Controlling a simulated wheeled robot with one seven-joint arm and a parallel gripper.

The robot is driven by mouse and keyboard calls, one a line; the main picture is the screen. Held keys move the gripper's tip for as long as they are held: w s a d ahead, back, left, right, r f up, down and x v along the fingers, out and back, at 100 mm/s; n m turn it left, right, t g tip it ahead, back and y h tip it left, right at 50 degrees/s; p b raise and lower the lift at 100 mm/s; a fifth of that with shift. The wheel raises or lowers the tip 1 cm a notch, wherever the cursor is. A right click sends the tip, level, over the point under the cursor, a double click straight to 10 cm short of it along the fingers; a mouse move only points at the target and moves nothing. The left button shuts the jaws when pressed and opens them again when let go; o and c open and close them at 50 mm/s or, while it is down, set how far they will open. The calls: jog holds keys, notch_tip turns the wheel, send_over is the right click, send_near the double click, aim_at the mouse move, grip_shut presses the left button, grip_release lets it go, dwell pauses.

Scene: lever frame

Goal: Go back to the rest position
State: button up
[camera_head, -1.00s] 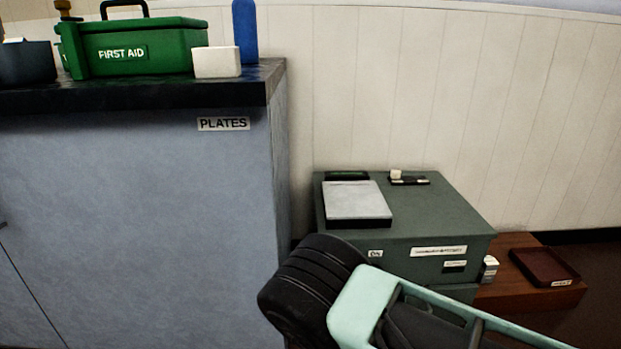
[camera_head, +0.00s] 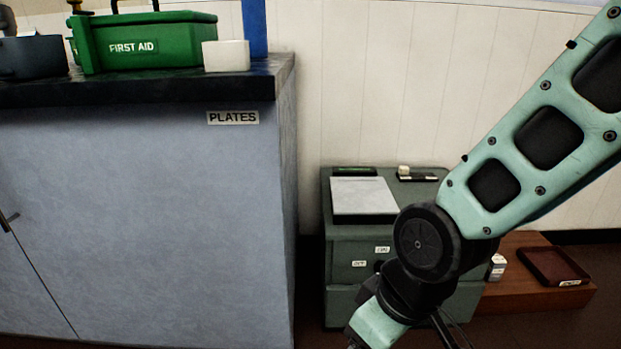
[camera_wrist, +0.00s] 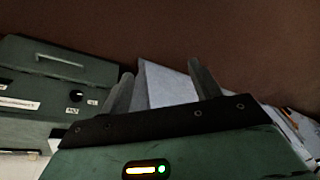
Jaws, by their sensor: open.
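My gripper (camera_wrist: 160,68) is open in the wrist view, its two grey fingers apart with nothing between them. Beyond the fingers are a pale, flat-sided shape and a dark brown surface. In the head view my arm comes down from the top right to a dark joint, and the fingers are out of sight below the bottom edge. The dark green cabinet (camera_head: 345,262) stands behind the arm, which hides its right front. The cabinet's labelled front also seems to show at the left of the wrist view (camera_wrist: 50,95), with a small round black knob.
A blue-grey cupboard (camera_head: 150,220) labelled PLATES fills the left. On its black top are a green first aid box (camera_head: 150,45), a white block (camera_head: 226,56) and a dark pot (camera_head: 32,57). A grey plate (camera_head: 362,196) lies on the cabinet. A brown tray (camera_head: 553,266) sits on a low wooden surface.

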jog(key=s+d+r+g+h+p, duration=0.1)
jog(key=s+d+r+h, duration=0.1)
jog(key=s+d+r, duration=0.5)
notch_tip(320, 180, up, 36)
jog(key=p, duration=3.6)
jog(key=shift+w+a+m, duration=0.25)
jog(key=shift+a+m, duration=0.1)
jog(key=shift+m, duration=0.05)
